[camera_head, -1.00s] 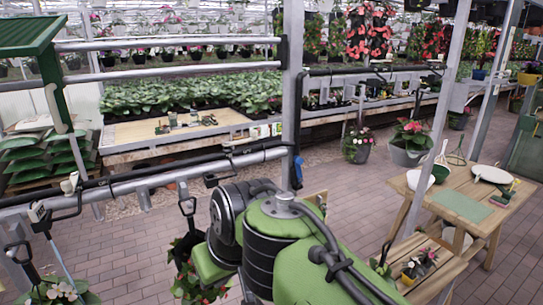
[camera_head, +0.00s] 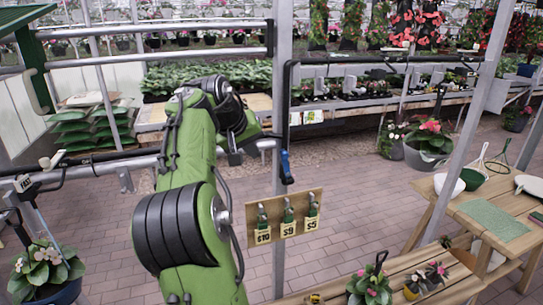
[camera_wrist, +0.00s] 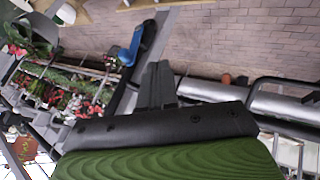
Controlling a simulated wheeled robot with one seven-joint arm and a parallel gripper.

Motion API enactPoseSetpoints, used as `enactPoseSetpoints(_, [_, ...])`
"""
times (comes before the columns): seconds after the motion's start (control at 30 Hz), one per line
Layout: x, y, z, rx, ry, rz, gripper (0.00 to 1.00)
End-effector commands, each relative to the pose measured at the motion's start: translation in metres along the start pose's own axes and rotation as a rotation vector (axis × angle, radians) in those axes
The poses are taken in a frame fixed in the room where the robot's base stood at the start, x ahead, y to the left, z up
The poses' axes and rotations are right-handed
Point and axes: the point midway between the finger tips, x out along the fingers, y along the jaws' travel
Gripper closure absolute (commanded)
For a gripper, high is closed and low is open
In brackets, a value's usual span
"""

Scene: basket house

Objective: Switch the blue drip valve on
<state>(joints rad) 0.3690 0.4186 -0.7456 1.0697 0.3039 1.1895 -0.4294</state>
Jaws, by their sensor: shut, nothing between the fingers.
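The blue drip valve (camera_head: 286,167) is a small blue lever at the lower end of a black pipe, on the grey upright post in the head view. It hangs roughly upright there. In the wrist view the blue valve (camera_wrist: 130,45) shows above and left of the fingers, apart from them. My gripper (camera_wrist: 158,70) is shut and empty, its two dark fingers together. In the head view my gripper (camera_head: 234,155) is small and partly hidden by my arm, left of the post and the valve, near the horizontal rail.
The grey post (camera_head: 281,90) and pipe rail (camera_head: 115,160) stand close to my arm. A wooden board with price tags (camera_head: 287,217) hangs on the post below the valve. A wooden table (camera_head: 500,215) stands at right. Brick floor between is clear.

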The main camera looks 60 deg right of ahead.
Motion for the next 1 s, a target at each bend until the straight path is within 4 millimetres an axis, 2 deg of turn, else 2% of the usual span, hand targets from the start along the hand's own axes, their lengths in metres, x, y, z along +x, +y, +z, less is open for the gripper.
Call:
enactPoseSetpoints(0.03, [0.013,0.0,0.002,0.002,-0.004,0.001,1.0])
enactPoseSetpoints(0.2, [0.05,0.001,0.002,0.001,-0.002,0.0,1.0])
enactPoseSetpoints(0.3, [0.052,0.021,-0.001,0.004,0.0,0.001,1.0])
enactPoseSetpoints(0.4, [0.057,0.031,-0.002,0.002,0.0,-0.001,1.0])
enactPoseSetpoints(0.83, [0.059,0.037,-0.002,-0.001,0.001,-0.001,1.0])
enactPoseSetpoints(1.0, [0.056,0.052,-0.006,0.0,-0.001,-0.001,1.0])
